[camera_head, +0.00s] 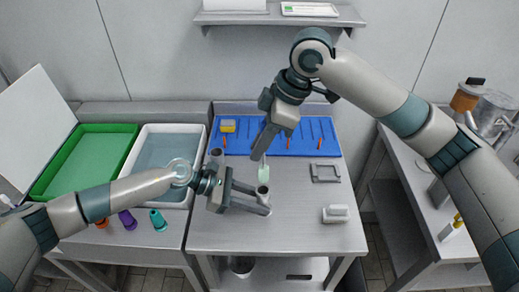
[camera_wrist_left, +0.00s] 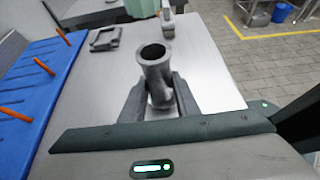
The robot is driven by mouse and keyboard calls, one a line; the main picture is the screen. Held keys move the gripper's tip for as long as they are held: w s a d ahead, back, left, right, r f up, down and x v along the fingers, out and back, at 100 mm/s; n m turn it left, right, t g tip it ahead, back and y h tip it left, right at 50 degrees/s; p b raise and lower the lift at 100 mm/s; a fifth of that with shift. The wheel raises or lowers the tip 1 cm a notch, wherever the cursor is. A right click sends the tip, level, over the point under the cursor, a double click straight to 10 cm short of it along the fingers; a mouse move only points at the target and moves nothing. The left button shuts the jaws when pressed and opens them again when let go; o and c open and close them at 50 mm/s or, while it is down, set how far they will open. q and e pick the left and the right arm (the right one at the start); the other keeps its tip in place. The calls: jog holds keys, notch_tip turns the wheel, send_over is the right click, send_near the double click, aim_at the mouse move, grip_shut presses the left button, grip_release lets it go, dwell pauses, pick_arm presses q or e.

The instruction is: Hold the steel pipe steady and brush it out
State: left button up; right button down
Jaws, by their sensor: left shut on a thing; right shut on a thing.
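The grey steel pipe (camera_head: 263,190) stands upright with its round mouth facing up; in the left wrist view the pipe (camera_wrist_left: 155,72) sits between the fingers. My left gripper (camera_head: 262,203) is shut on it from the left, low over the metal table. My right gripper (camera_head: 263,150) comes down from above and is shut on a pale green brush (camera_head: 263,173). The grip on the brush is partly hidden.
A blue mat (camera_head: 310,131) with orange pegs and a yellow block (camera_head: 228,126) lies behind. A grey frame (camera_head: 325,173) and a white block (camera_head: 336,214) lie to the right. Green (camera_head: 43,188) and white (camera_head: 140,150) trays stand left. The table's front right is mostly free.

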dwell(0.4)
dwell(0.4)
pick_arm(q)
jog(key=o, duration=1.4)
jog(key=shift+o, duration=0.4)
jog(key=o, duration=0.5)
jog(key=v, duration=1.2)
jog(key=shift+f, duration=0.1)
